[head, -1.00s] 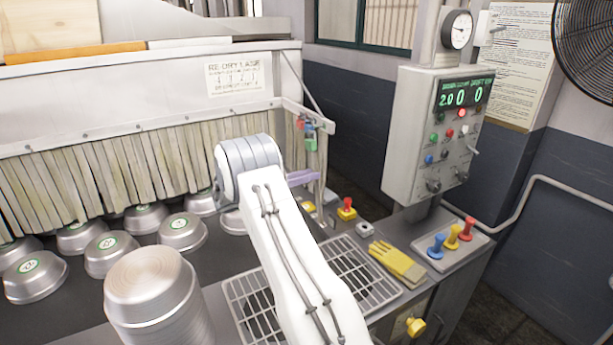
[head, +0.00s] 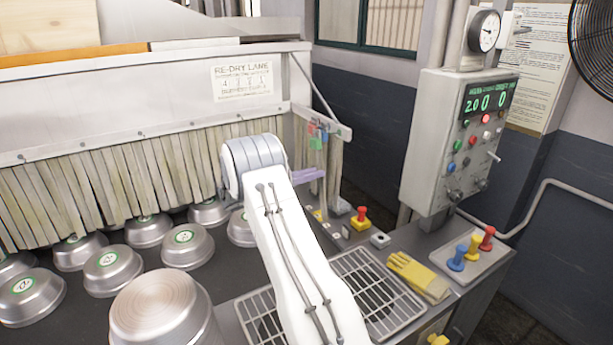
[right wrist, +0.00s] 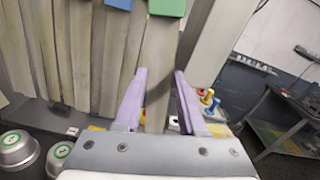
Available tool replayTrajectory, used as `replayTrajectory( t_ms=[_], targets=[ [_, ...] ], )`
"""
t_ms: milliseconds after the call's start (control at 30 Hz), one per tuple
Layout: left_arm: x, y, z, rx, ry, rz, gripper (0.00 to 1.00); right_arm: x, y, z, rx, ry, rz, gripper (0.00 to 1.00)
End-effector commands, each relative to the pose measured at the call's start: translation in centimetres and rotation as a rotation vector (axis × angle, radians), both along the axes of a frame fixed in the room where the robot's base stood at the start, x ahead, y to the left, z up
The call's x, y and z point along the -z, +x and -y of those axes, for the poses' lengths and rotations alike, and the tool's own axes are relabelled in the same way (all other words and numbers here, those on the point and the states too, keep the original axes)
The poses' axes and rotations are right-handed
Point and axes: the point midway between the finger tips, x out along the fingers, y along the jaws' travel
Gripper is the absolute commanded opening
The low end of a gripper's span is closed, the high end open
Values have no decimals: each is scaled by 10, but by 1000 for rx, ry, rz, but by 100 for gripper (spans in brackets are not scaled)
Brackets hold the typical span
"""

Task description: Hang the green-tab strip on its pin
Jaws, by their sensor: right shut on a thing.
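The green-tab strip is a long pale cloth strip (right wrist: 160,50) with a green tab (right wrist: 167,6) at its top. In the head view the green tab (head: 317,143) shows by the end bracket (head: 330,124) of the drying lane, close to a red tab (head: 312,128) and a blue tab (head: 323,134). My right gripper (head: 309,175), with purple fingers, is shut on the strip below its tab; it also shows in the right wrist view (right wrist: 160,78). The pin is too small to make out, and I cannot tell whether the strip touches it. My left gripper is not in view.
Other strips (head: 110,175) hang in a curtain on the left, above several metal pans (head: 187,246). A red-topped yellow button (head: 361,218), a wire grate (head: 385,285), yellow gloves (head: 418,276) and a control box (head: 450,150) stand on the right.

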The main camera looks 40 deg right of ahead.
Motion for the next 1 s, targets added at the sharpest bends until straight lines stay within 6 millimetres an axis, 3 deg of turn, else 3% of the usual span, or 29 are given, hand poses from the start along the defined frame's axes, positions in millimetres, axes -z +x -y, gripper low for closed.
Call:
replayTrajectory(
  t_ms=[1000],
  targets=[
    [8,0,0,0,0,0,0,6,-15,58,2,-1,0,0]
  ],
)
